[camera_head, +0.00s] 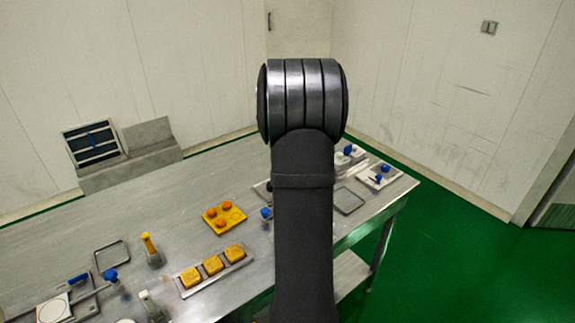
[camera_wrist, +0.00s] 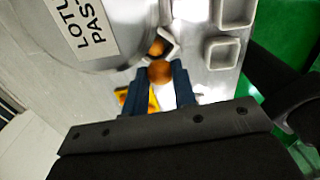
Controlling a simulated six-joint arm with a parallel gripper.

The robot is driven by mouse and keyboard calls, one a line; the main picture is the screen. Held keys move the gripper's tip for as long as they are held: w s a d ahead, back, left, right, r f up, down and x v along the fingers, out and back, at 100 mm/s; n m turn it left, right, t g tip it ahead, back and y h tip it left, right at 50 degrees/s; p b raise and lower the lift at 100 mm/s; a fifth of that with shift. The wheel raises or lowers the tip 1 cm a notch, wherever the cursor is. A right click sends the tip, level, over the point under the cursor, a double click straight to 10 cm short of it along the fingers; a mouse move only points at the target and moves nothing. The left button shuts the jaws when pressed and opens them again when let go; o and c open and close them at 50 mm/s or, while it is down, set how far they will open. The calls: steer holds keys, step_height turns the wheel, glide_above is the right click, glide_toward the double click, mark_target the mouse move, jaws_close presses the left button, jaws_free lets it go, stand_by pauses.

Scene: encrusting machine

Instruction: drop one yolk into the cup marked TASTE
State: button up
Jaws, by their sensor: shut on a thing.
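In the wrist view my gripper (camera_wrist: 159,80) is shut on an orange yolk (camera_wrist: 159,71), held between the blue fingertips. Just beyond it is a small pale angular holder (camera_wrist: 171,46) with another round orange thing (camera_wrist: 157,47) at it. I cannot tell whether the held yolk is over the holder or short of it. No TASTE marking is readable in either view. In the head view a yellow tray (camera_head: 239,214) holds three orange yolks (camera_head: 222,225) and has an empty round spot. My arm hides the gripper there.
A large round container with a label reading "LOTU… PAS…" (camera_wrist: 84,25) fills the wrist view's upper left. Two square pale trays (camera_wrist: 222,53) are at its right. The head view shows a steel table with yellow blocks (camera_head: 213,264) on a tray and blue-topped items (camera_head: 380,178).

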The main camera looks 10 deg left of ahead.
steer(key=shift+f, duration=1.95)
steer(key=o, duration=1)
steer(key=shift+r, duration=0.1)
step_height(320, 180, up, 17)
steer(key=shift+r, duration=0.1)
